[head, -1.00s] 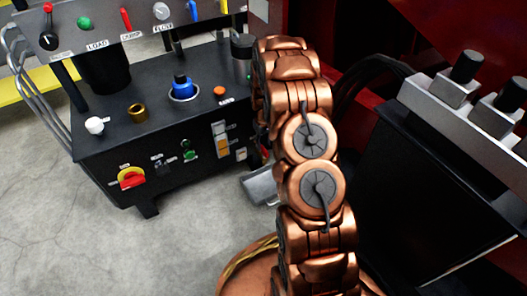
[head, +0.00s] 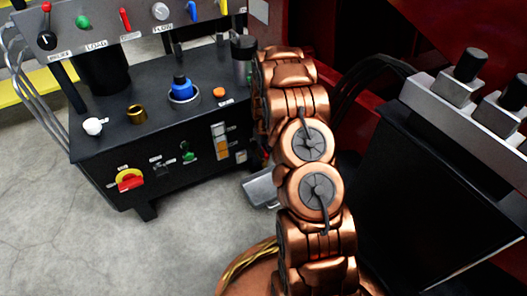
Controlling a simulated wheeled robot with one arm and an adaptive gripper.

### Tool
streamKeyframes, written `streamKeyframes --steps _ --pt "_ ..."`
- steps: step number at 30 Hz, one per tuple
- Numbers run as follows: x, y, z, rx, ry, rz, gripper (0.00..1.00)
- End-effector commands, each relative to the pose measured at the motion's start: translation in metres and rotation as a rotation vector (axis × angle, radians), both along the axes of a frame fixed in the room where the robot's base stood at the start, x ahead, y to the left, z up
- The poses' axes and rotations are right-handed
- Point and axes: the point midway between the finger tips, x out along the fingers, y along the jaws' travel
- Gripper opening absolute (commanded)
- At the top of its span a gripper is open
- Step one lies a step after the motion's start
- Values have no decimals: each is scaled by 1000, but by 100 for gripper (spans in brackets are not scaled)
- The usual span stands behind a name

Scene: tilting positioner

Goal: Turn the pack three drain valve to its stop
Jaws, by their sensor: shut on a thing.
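My copper arm rises through the middle of the head view, and its far end runs out of sight behind its own links. My gripper is not visible, so neither its fingers nor what they touch can be seen. I cannot single out a part marked as the pack three drain valve. The black power unit (head: 105,165) at left carries a white knob (head: 94,127), a brass fitting (head: 137,114), a blue knob (head: 181,88) and a red-and-yellow rotary switch (head: 130,180). Most of its labels are too small to read.
A sloped control panel (head: 120,45) with levers stands over the unit's back. At right, a grey manifold block (head: 450,98) with black knobs sits on a black cabinet (head: 440,190), close to my arm. Dark red structure fills the back. Concrete floor (head: 60,240) is open at lower left.

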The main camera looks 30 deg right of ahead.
Motion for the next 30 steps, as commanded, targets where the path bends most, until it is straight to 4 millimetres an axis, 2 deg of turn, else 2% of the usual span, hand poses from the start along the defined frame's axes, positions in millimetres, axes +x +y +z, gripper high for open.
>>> streamKeyframes --steps 14,20,30 --pt "0 1 3 1 2 -54 0" --pt "0 1 6 0 -1 -176 0" --pt "0 1 6 1 1 -488 0"
